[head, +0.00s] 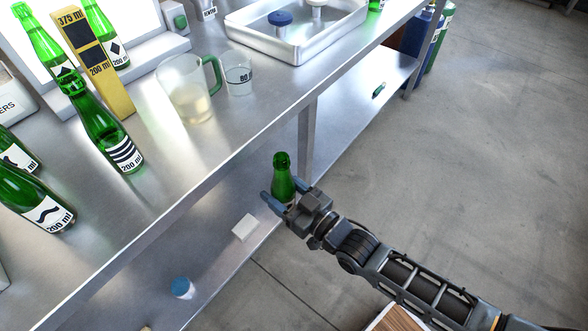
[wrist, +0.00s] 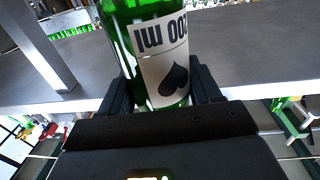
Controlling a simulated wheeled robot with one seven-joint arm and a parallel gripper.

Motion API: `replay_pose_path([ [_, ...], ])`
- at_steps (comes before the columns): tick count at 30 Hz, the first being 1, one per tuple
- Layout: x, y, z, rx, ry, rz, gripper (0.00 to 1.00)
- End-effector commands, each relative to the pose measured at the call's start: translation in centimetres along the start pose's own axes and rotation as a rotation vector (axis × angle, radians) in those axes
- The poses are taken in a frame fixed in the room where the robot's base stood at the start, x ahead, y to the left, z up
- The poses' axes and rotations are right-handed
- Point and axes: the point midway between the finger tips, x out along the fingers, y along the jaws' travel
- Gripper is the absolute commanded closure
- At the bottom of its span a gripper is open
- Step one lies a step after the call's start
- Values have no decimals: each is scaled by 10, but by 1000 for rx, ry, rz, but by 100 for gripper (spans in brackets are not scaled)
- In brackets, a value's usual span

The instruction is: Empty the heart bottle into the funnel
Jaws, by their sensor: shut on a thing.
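My gripper (head: 279,200) is shut on a green glass bottle (head: 282,176), held in front of the bench edge. In the head view its neck points up. In the wrist view the bottle (wrist: 117,40) stands between the two fingers (wrist: 158,95). Its white label, upside down in that view, reads 200 ml and carries a black symbol that looks like an inverted heart. The lower part of the bottle is hidden by my gripper in the head view. I cannot make out a funnel in either view.
A glass jug (head: 186,92) with some pale liquid and a beaker (head: 238,76) stand on the bench. Several other green bottles stand at left around a yellow gauge (head: 92,60). A metal tray (head: 245,41) lies behind. A lower shelf (head: 215,265) holds a white block (head: 244,228).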

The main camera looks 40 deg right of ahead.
Motion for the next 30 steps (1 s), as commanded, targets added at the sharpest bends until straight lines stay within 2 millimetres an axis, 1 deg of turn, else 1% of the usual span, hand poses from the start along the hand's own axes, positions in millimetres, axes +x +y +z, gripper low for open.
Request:
replay_pose_path([
  [3, 6, -4, 9, 2, 3, 31, 86],
  [18, 20, -17, 40, 1, 2, 109, 86],
  [22, 20, -18, 44, 1, 2, 115, 86],
  [30, 20, -18, 44, 0, 3, 117, 86],
])
